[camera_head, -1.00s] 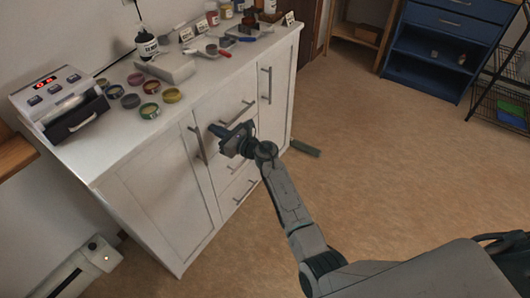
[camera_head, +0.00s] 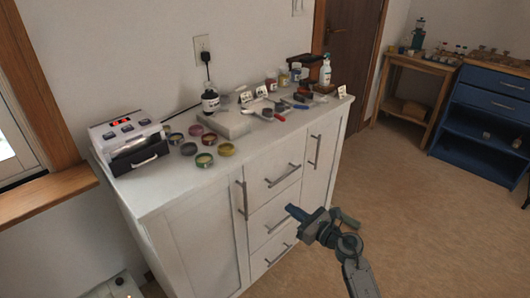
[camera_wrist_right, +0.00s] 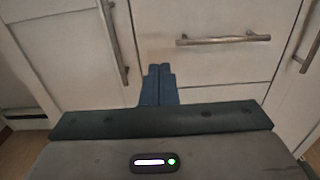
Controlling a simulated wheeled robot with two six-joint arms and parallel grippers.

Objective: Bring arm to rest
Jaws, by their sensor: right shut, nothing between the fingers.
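My right gripper (camera_head: 292,211) is in front of the white cabinet (camera_head: 190,225), beside its drawers, with its blue fingers together and nothing between them. In the right wrist view the two fingers (camera_wrist_right: 159,84) lie side by side, pointing toward the cabinet front. A horizontal drawer handle (camera_wrist_right: 222,39) is to their upper right and a vertical door handle (camera_wrist_right: 113,45) to their left. The fingers look apart from both handles. My right arm (camera_head: 358,272) comes up from the bottom of the head view. My left gripper is not in view.
The cabinet top holds a grey machine (camera_head: 128,143), several small round tins (camera_head: 204,160), a dark bottle (camera_head: 211,101) and a spray bottle (camera_head: 325,72). A blue shelf unit (camera_head: 485,120) and a wooden table (camera_head: 412,75) stand at the right. The floor (camera_head: 430,225) between is clear.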

